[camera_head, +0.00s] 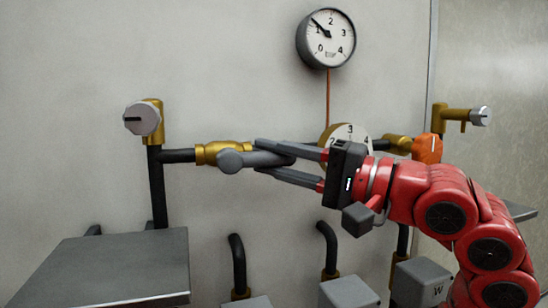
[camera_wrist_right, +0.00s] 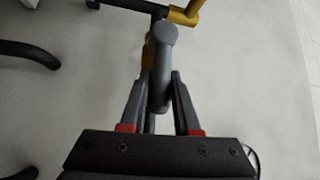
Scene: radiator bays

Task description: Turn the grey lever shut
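The grey lever (camera_head: 252,160) sits on a brass valve (camera_head: 210,152) in the horizontal black pipe. Its rounded end is at the left and its bar points right, roughly along the pipe. My right gripper (camera_head: 257,157) reaches in from the right with one finger above the bar and one below. In the right wrist view the lever (camera_wrist_right: 164,55) lies between the two spread fingertips (camera_wrist_right: 160,78). Small gaps seem to show beside it, so the fingers look open around it; contact cannot be told. My left gripper is out of view.
A pressure gauge (camera_head: 326,38) hangs on the wall above. A numbered dial (camera_head: 346,134) and an orange knob (camera_head: 427,149) are behind and beside my right gripper. A round grey knob (camera_head: 142,118) is at left. A grey shelf (camera_head: 110,265) fills the lower left.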

